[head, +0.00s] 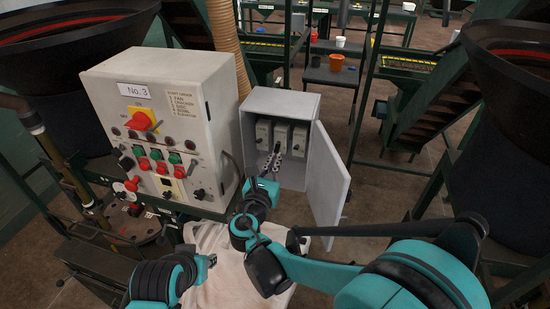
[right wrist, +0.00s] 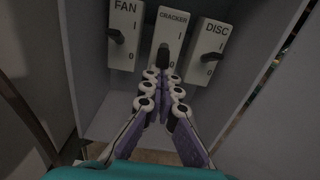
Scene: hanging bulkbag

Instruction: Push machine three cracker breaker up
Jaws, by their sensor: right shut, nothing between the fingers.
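The No.3 machine's grey breaker box (head: 290,100) is open and holds three breakers. The cracker breaker (right wrist: 172,22) is the middle one, between the fan breaker (right wrist: 125,20) and the disc breaker (right wrist: 211,42). Its dark lever (right wrist: 163,55) points down toward the 0 mark. My right gripper (right wrist: 165,82) is shut and empty, its fingertips just below that lever; I cannot tell whether they touch it. In the head view the right gripper (head: 272,162) reaches into the box's lower part.
The box's door (head: 326,180) stands open on the right, close to my right arm. The No.3 control panel (head: 160,130), with knobs and buttons, stands at the left. A dark hopper (head: 75,40) is at the upper left. A pale cloth-like surface lies below the panel.

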